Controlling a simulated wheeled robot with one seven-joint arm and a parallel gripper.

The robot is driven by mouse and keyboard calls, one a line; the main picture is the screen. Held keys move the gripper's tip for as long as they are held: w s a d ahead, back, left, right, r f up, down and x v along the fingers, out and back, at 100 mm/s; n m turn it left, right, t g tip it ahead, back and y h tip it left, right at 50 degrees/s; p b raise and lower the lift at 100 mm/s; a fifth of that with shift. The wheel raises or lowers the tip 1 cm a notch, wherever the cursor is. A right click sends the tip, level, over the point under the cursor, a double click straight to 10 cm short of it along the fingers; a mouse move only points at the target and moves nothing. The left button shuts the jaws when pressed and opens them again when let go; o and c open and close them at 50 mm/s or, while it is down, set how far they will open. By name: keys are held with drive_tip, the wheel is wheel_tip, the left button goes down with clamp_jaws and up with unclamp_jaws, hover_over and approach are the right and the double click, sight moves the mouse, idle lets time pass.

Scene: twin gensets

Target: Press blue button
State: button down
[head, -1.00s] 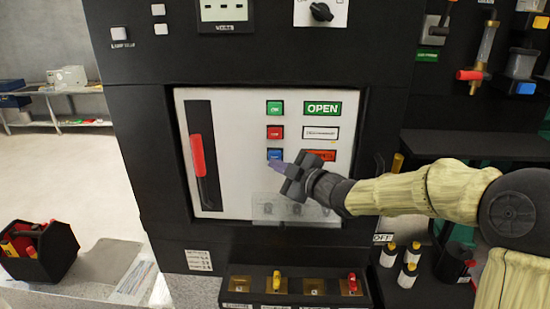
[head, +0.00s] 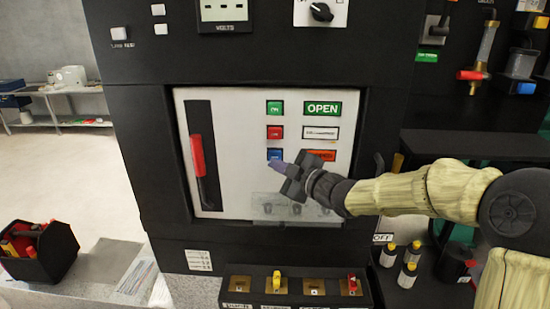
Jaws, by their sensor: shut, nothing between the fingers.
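The blue button (head: 275,154) is the lowest of three square buttons on the white panel (head: 237,150). Its lower part is hidden behind my gripper. My gripper (head: 272,163) is shut and empty, its fingertips pointing left over the button's lower edge. I cannot tell whether the tips touch it. The red button (head: 275,132) and the green button (head: 275,108) are above it in the same column.
A red lever (head: 198,156) stands in a slot at the panel's left. A strip of small yellow and red switches (head: 294,285) lies below. Bottles (head: 408,270) stand at lower right, and a black tool bin (head: 45,250) at lower left.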

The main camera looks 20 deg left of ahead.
drive_tip(key=shift+w+a, duration=0.1)
drive_tip(key=shift+w, duration=0.3)
drive_tip(key=shift+w+a+p, duration=0.1)
drive_tip(key=shift+w+p, duration=0.2)
drive_tip(key=shift+w, duration=0.2)
idle(1.0)
drive_tip(key=shift+s+d+b, duration=0.2)
drive_tip(key=shift+s+b, duration=0.35)
drive_tip(key=shift+s, duration=0.35)
drive_tip(key=s+b, duration=0.1)
drive_tip(key=s, duration=0.1)
drive_tip(key=s+d+b, duration=0.1)
drive_tip(key=s, duration=0.2)
idle(0.4)
